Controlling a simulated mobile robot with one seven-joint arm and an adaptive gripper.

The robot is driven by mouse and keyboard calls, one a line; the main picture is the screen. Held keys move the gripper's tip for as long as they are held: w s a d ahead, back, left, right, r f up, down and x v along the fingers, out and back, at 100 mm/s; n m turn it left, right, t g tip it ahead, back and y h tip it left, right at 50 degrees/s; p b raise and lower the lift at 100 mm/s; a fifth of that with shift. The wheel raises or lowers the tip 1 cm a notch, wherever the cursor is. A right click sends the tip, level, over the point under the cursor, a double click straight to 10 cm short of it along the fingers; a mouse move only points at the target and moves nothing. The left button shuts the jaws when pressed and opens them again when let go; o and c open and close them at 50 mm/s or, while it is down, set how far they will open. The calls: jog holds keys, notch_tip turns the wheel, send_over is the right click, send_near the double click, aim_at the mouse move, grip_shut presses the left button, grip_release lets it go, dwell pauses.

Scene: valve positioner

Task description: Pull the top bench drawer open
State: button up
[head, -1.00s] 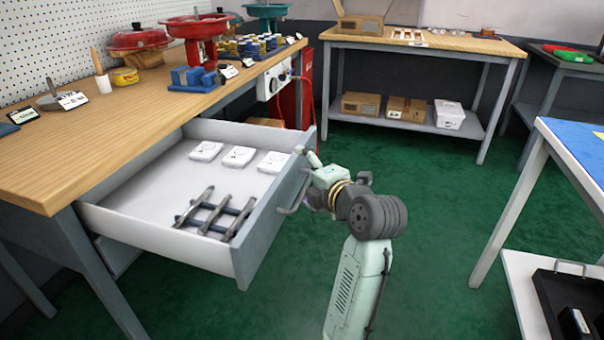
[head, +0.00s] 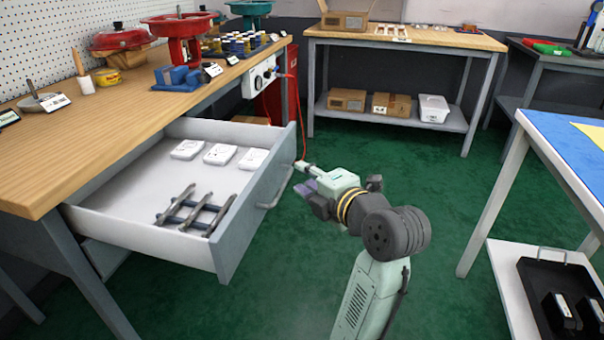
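The top bench drawer (head: 150,233) stands pulled well out from under the wooden bench (head: 85,150). Its grey front carries a bar handle (head: 272,203) on the outer face. Inside lie three white boxes and a rack of dark metal bars. My gripper (head: 303,177) is just right of the drawer front, apart from the handle, with floor showing between them. Its fingers look spread, with a light tip above and purplish pads below, and nothing shows between them.
Red and teal valve parts (head: 182,42) stand on the bench. A table (head: 430,38) with boxes on its lower shelf is at the back. A blue-topped table (head: 570,140) stands at the right. Green floor (head: 440,185) is free between.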

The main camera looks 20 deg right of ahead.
jog(key=shift+v, duration=1.05)
jog(key=shift+f, duration=0.1)
